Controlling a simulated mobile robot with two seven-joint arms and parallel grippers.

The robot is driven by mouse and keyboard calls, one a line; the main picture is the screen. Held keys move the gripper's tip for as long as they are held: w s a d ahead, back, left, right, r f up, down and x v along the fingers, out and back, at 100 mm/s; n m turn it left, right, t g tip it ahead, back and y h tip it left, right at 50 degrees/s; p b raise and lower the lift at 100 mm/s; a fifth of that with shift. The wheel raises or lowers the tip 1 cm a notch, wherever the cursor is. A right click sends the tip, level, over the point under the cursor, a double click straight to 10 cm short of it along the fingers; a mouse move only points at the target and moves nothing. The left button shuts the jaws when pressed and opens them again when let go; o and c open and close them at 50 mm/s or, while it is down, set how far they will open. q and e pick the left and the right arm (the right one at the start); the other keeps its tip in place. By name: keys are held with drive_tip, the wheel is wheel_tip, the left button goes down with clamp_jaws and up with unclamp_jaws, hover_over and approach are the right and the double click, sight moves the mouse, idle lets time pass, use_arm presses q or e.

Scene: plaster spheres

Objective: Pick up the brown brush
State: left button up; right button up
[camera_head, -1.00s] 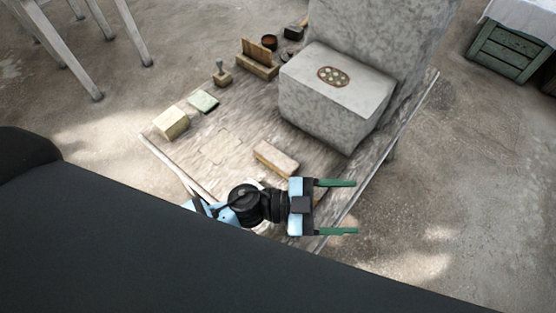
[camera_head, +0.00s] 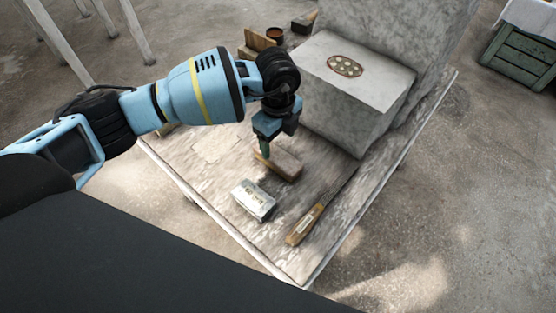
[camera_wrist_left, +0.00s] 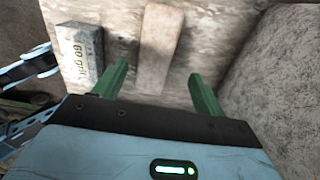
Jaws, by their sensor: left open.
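The brown brush, as I take it, is a long flat brown block (camera_head: 285,166) lying on the worn tabletop in front of the grey stone block. My left gripper (camera_head: 264,150) points down at its left end and hides part of it. In the left wrist view the brush (camera_wrist_left: 160,48) lies lengthwise between the open green fingers of my left gripper (camera_wrist_left: 158,72). The brush is ahead of the fingertips, and I cannot tell whether a finger touches it. My right gripper does not show.
A pale "60 grit" block (camera_head: 254,200) lies just left of the brush in the wrist view. A wooden-handled tool (camera_head: 305,225) lies near the table's front right edge. The big stone block (camera_head: 355,95) stands close behind the brush. Several small things stand at the back left.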

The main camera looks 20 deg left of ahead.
sight(275, 153)
use_arm(q)
drive_tip(key=shift+w+a, duration=0.15)
drive_tip(key=shift+a, duration=0.05)
drive_tip(key=shift+f, duration=1.25)
drive_tip(key=shift+s+a+f+b, duration=0.1)
drive_tip(key=shift+s+f+b, duration=0.1)
drive_tip(key=shift+f, duration=0.65)
drive_tip(key=shift+s+a+f+b, duration=0.1)
drive_tip(key=shift+f+b, duration=0.05)
drive_tip(key=shift+f, duration=0.75)
drive_tip(key=shift+s+f+b, duration=0.1)
drive_tip(key=shift+f+b, duration=0.1)
drive_tip(key=shift+f, duration=0.65)
drive_tip(key=c, duration=1.1)
drive_tip(key=shift+r+p, duration=0.8)
drive_tip(key=shift+r, duration=4.3)
drive_tip(key=shift+c, duration=0.2)
